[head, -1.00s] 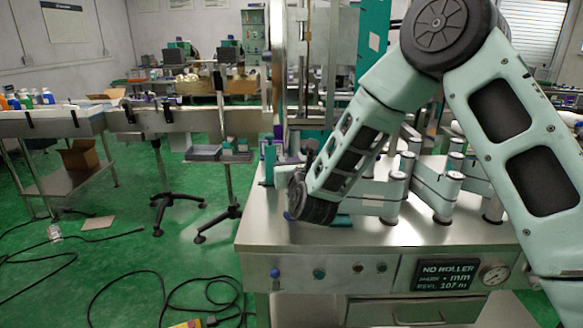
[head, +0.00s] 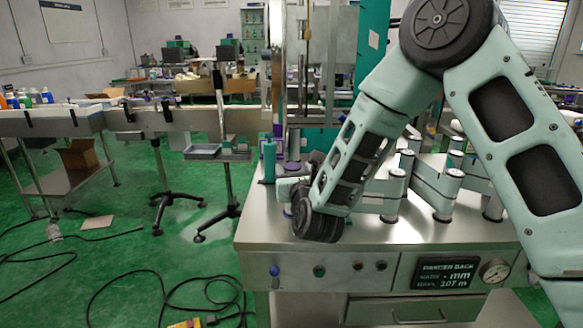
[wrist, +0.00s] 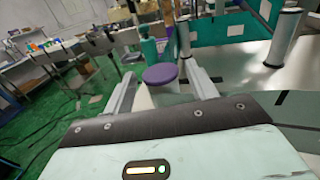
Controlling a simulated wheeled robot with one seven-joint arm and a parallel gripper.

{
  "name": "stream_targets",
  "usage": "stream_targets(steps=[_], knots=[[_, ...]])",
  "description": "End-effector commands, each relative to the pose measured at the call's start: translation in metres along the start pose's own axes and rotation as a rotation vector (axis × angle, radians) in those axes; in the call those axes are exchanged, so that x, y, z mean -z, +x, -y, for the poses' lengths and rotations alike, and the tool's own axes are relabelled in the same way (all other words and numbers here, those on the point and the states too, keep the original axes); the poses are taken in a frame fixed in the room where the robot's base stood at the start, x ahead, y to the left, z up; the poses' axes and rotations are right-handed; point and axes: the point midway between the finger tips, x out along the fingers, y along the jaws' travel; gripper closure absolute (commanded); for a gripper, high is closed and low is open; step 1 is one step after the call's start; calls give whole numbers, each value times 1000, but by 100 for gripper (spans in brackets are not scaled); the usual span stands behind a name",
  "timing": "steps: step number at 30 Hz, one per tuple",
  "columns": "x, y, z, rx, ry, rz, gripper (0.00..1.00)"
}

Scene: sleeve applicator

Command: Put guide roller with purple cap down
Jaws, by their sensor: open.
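The guide roller's round purple cap (wrist: 160,73) shows from above in the wrist view, with part of a pale body below it. My gripper (wrist: 159,82) is open, with one pale finger on each side of the capped roller. Gaps show between the cap and the fingers. The roller's foot is hidden, so I cannot tell exactly how it meets the surface. In the head view my wrist (head: 322,215) is low over the steel machine top (head: 265,230) and hides most of the gripper and roller.
A teal cylinder (head: 268,160) stands at the table's left rear edge. Several metal rollers (head: 396,185) stand to the right of my wrist. The front panel display (head: 446,275) appears to read "DANCER BACK". The table's front strip is clear.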

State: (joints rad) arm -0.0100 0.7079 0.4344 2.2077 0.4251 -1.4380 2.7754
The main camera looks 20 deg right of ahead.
Motion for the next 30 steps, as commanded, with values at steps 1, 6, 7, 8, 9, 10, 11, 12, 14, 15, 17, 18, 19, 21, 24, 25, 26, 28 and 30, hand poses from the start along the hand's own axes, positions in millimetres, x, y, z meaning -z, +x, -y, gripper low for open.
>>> stream_targets(steps=[1, 6, 7, 8, 9, 10, 11, 12, 14, 15, 17, 18, 19, 21, 24, 25, 26, 28, 30], knots=[[2, -12, 0, -2, -1, 0, 43], [2, -46, 0, -3, -2, -1, 43], [2, -52, 0, -3, -2, -1, 43], [1, -56, 0, -2, -1, 0, 43], [1, -62, 0, -2, -1, -1, 43], [1, -66, 0, -2, -1, 0, 43], [1, -69, 0, -2, 0, 1, 43], [1, -73, 0, -2, 0, 0, 43], [1, -77, 0, -1, 0, 0, 43], [1, -79, 0, -1, 0, 0, 43], [0, -81, 0, 0, 0, 0, 43], [0, -81, 0, 0, -1, 0, 43], [0, -81, 0, -1, -3, 0, 43], [0, -82, -4, -15, -29, -12, 43], [2, -86, -18, -80, -150, -60, 43], [4, -88, -25, -114, -210, -81, 43], [6, -92, -33, -153, -280, -104, 43], [11, -103, -53, -271, -479, -156, 43], [17, -120, -73, -414, -706, -193, 43]])
